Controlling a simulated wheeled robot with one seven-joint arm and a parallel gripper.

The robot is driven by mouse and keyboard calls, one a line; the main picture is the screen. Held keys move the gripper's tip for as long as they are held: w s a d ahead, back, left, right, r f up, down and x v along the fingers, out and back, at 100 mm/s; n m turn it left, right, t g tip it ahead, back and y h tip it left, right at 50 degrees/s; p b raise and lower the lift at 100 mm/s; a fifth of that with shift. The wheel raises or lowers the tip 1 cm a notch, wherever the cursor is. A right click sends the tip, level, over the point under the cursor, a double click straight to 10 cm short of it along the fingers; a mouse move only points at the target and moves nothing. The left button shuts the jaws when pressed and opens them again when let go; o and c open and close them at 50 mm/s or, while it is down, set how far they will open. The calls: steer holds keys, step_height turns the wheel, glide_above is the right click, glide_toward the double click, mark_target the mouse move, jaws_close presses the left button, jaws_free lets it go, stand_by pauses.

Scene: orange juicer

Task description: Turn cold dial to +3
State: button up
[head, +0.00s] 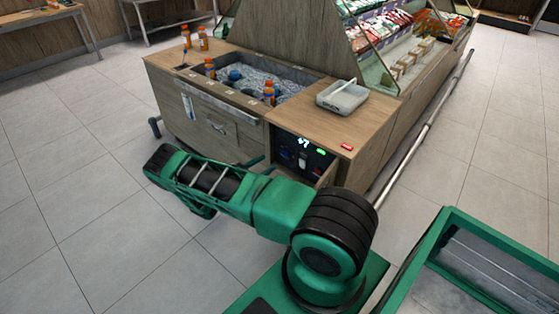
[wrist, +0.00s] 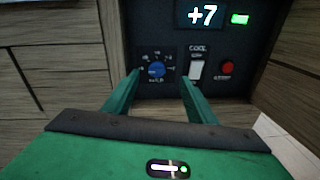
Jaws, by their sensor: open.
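The cold dial (wrist: 157,70) is a small blue knob with a ring of white marks, on the dark control panel in the wrist view. The display (wrist: 201,15) above and to its right reads +7. My gripper (wrist: 160,79) is open, with its two green fingers apart and nothing between them. In the picture its fingertips lie to the left and right of the dial's lower part. I cannot tell whether they touch the panel. In the head view the control panel (head: 303,155) sits in the counter's front, partly behind my arm.
A white switch (wrist: 196,70) is close to the right fingertip, with a red button (wrist: 228,67) farther right. A green light (wrist: 239,19) glows beside the display. Wooden panels flank the recess.

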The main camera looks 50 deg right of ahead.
mark_target(285, 155)
steer(key=d+f+n, duration=0.1)
steer(key=d, duration=0.2)
steer(key=d+f+t, duration=0.1)
steer(key=d, duration=0.2)
steer(key=d+f+n, duration=0.1)
steer(key=d, duration=0.3)
steer(key=shift+w+d+f+n+t+h, duration=0.1)
steer(key=shift+w+f+n+t+h, duration=0.1)
steer(key=shift+n+t+h, duration=0.15)
steer(key=c, duration=1.1)
